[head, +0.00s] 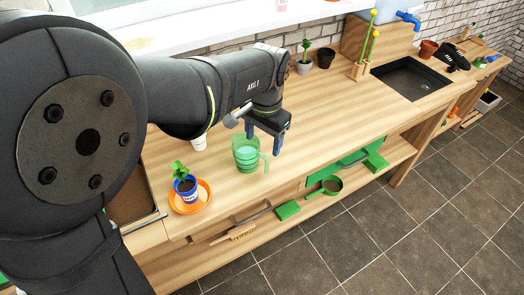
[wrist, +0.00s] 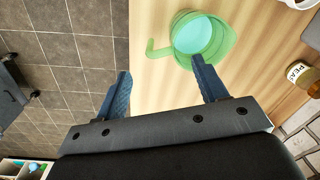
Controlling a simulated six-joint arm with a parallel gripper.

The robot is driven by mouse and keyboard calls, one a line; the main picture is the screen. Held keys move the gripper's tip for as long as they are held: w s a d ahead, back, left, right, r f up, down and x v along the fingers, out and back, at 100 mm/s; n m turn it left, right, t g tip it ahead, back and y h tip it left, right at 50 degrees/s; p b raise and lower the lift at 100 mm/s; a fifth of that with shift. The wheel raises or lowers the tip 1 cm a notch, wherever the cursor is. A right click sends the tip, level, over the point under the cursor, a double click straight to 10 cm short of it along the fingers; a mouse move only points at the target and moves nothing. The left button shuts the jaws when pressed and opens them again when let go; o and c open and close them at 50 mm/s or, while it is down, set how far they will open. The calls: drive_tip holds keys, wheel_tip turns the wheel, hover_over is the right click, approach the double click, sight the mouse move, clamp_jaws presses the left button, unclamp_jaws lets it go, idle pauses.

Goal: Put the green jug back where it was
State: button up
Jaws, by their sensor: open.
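The green jug (head: 246,155) stands upright on the wooden counter (head: 330,110), near its front edge. It is translucent, with a light blue-green inside and a handle on its right in the head view. In the wrist view the jug (wrist: 226,42) is seen from above, beyond the fingertips, with its handle to the left. My gripper (head: 264,138) is open and empty, close to the jug's upper right. In the wrist view my gripper (wrist: 162,76) has its right finger near the jug's rim and the handle ahead of the gap. Whether they touch is unclear.
A potted plant (head: 186,187) stands on an orange saucer (head: 203,200) left of the jug. A white cup (head: 199,143) is behind it, partly hidden by my arm. Two small pots (head: 326,58) stand at the back. A black sink (head: 412,78) is at right. Counter right of the jug is clear.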

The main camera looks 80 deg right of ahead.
sight(261, 155)
wheel_tip(261, 155, up, 4)
drive_tip(key=shift+s+f, duration=0.1)
idle(0.4)
drive_tip(key=f, duration=1.2)
drive_tip(key=shift+w+d+f, duration=0.1)
drive_tip(key=shift+w, duration=0.25)
wheel_tip(261, 155, up, 2)
drive_tip(key=shift+r, duration=1.1)
